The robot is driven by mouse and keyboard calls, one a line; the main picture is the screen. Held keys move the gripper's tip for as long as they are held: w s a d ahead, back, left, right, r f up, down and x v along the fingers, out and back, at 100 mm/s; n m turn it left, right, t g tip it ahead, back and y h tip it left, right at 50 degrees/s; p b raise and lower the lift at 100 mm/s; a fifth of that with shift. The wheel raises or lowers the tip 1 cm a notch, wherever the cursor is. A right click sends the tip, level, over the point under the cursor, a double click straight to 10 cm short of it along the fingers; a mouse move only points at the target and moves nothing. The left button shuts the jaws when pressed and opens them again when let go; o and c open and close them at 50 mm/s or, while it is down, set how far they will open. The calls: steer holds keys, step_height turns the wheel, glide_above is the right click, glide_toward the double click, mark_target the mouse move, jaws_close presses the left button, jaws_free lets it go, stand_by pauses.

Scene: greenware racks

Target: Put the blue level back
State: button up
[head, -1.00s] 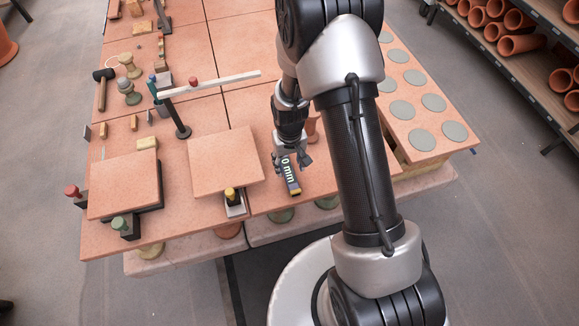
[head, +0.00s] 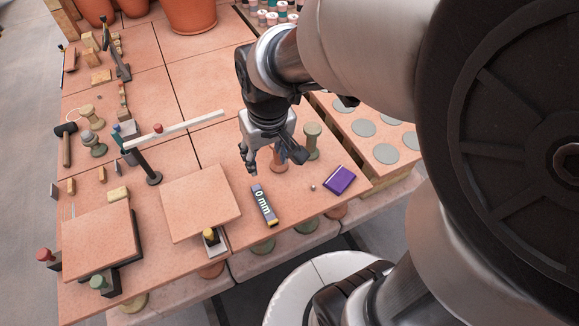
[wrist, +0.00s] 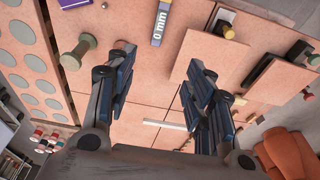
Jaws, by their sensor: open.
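A slim blue-grey bar marked "0 mm" (head: 261,202), with a yellow end, lies on the terracotta table top right of a square tile. It looks like the level and also shows at the top of the wrist view (wrist: 161,24). My gripper (head: 262,165) is open and empty, above and behind the bar and apart from it. A small blue-topped piece (head: 117,134) stands near a post at the left.
The square tile (head: 200,208) and another raised tile (head: 98,242) stand at the left, with coloured knobs around them. A white rod (head: 175,130) spans above the table. A purple box (head: 340,180), a small grey ball (head: 313,187) and a green spool (head: 312,138) are at right.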

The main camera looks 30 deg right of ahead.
steer(key=s+r+t, duration=0.2)
steer(key=s+r, duration=0.6)
steer(key=s, duration=0.5)
steer(key=shift+s, duration=0.3)
stand_by(0.4)
